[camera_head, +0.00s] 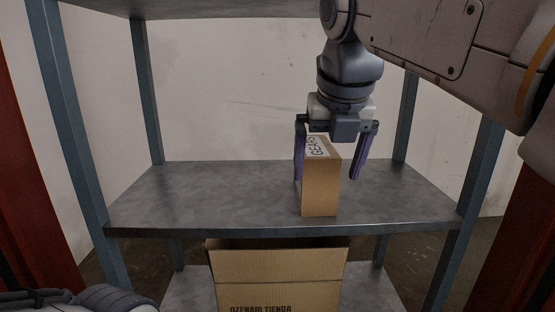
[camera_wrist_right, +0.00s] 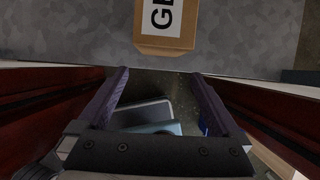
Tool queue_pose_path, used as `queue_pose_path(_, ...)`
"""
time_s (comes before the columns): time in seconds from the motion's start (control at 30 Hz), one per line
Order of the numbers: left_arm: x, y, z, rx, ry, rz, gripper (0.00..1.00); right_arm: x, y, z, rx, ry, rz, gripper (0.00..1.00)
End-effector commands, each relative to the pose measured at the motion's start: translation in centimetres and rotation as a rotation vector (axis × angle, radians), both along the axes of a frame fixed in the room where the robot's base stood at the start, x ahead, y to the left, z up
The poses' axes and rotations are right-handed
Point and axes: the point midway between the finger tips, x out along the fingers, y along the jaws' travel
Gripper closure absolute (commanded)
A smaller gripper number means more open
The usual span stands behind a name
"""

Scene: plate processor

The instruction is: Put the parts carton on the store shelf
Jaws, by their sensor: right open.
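The parts carton (camera_head: 320,192) is a small brown box with a white label lettered in black on top. It stands upright on the grey metal store shelf (camera_head: 220,200), close to the front edge. In the right wrist view the carton (camera_wrist_right: 167,43) lies past the fingertips. My right gripper (camera_head: 331,178) is open, its purple fingers pointing down around the carton in the head view, with a gap on the right side. Contact at the left finger cannot be told. In the right wrist view nothing is between the fingers (camera_wrist_right: 158,74). My left gripper is not in view.
A larger open cardboard box (camera_head: 278,265) stands on the lower shelf, below the carton. Blue-grey posts (camera_head: 147,95) and an upper shelf (camera_head: 200,8) frame the space. The store shelf is bare on both sides of the carton. Red uprights (camera_head: 30,190) flank the rack.

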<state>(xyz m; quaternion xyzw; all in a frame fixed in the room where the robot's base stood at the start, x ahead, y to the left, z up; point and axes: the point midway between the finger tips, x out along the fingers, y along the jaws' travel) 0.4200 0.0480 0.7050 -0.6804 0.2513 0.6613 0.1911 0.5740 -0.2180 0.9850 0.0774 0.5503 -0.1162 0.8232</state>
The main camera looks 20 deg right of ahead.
Motion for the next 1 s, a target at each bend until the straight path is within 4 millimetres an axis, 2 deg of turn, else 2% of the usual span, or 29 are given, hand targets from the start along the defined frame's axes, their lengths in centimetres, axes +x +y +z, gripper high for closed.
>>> queue_pose_path(0.03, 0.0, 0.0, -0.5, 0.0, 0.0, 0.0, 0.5, -0.3, 0.1, -0.2, 0.0, -0.002, 0.0, 0.0)
queue_pose_path(0.17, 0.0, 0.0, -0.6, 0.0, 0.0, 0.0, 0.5, -0.5, 0.9, -0.9, 0.031, 0.005, -0.042, 0.0)
queue_pose_path(0.27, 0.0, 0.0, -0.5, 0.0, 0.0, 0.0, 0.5, -0.4, 2.5, -2.7, 0.103, 0.013, -0.151, 0.0)
queue_pose_path(0.4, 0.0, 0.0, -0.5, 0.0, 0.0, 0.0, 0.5, -0.5, 6.0, -6.7, 0.243, 0.043, -0.402, 0.0)
queue_pose_path(0.57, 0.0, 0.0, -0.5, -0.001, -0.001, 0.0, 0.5, -1.8, 9.7, -11.4, 0.38, 0.095, -0.724, 0.0)
queue_pose_path(0.77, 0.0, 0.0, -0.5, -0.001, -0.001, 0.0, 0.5, -4.8, 13.6, -17.1, 0.492, 0.165, -1.143, 0.0)
queue_pose_path(1.0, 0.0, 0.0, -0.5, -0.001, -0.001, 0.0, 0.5, -10.3, 16.5, -23.8, 0.542, 0.216, -1.703, 0.0)
